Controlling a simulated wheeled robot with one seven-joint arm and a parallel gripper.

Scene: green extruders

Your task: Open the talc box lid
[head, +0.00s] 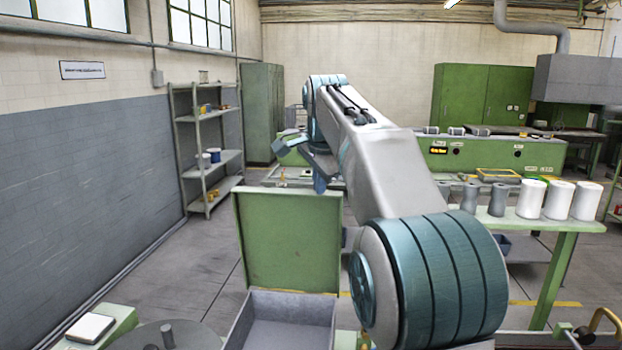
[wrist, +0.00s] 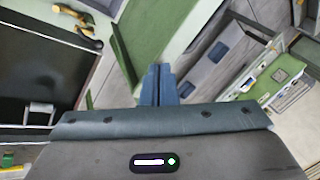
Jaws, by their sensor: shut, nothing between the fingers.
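The talc box (head: 240,325) stands at the bottom of the head view, with its grey inside showing. Its green lid (head: 287,245) stands about upright at the far side of the box, so the box is open. My gripper (head: 320,184) is at the top right edge of the lid, its blue fingers pointing down; I cannot tell whether they touch it. In the wrist view my gripper (wrist: 161,80) has its two fingers together, with nothing between them. Green surfaces lie beyond the fingertips there; I cannot tell which is the lid. My arm hides the area right of the box.
A green table (head: 560,226) at the right holds white cylinders (head: 558,199) and grey ones. A shelf (head: 208,150) stands by the left wall. A round grey plate (head: 190,335) and a green surface (head: 115,322) are at the lower left. The floor left of the lid is clear.

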